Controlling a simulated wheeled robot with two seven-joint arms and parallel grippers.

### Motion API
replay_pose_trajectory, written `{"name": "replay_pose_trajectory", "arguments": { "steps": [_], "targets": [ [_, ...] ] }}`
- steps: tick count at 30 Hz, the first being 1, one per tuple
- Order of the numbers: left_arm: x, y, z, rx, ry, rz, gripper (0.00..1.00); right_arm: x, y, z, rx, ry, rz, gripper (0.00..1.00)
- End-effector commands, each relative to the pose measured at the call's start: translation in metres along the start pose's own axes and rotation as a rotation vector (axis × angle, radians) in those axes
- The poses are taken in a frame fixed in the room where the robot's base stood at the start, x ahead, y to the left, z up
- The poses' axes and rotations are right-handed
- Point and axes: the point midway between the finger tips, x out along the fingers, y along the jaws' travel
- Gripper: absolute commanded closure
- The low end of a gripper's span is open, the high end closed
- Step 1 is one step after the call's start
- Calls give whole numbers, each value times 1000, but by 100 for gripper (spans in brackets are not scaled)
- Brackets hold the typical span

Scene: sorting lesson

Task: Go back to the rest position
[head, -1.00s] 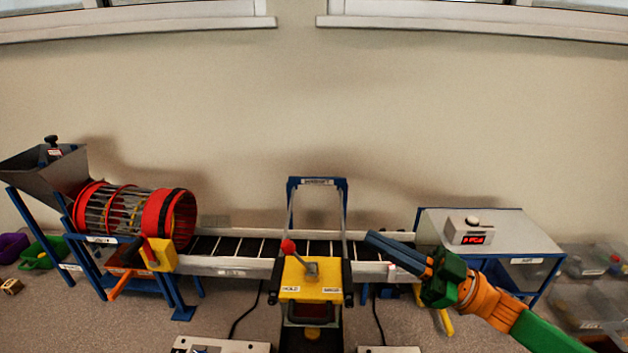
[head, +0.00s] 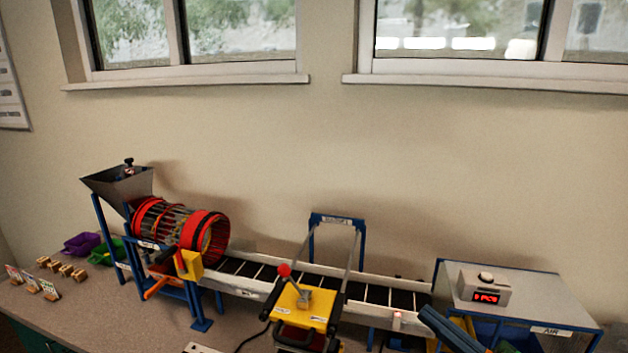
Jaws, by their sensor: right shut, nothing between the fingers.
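My right gripper (head: 452,331) shows only in part at the bottom edge of the head view. Its blue fingers lie together, shut and empty, in front of the right end of the conveyor belt (head: 262,275). The rest of my right arm is below the picture. My left gripper is not in view.
A red drum (head: 207,236) and grey hopper (head: 122,186) stand left. A yellow control box with a red-knobbed lever (head: 303,307) stands in front of the belt. A display box (head: 484,289) sits right. Purple (head: 82,243) and green bins and several small blocks lie far left.

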Motion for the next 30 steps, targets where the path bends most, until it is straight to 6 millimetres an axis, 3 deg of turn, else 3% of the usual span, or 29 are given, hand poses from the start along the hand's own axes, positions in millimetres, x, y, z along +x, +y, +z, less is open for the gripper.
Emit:
{"name": "replay_pose_trajectory", "arguments": {
  "steps": [8,14,18,21,25,30],
  "targets": [
    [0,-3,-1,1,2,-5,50,1,-6,64,29,-196,216,100],
    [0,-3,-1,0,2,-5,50,-24,-25,128,70,-490,414,100],
    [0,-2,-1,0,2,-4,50,-61,-53,169,120,-764,519,100],
    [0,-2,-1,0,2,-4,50,-93,-78,188,166,-962,561,100],
    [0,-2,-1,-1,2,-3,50,-134,-115,200,240,-1200,575,100],
    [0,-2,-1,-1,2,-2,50,-183,-168,198,359,-1474,545,100]
  ]
}}
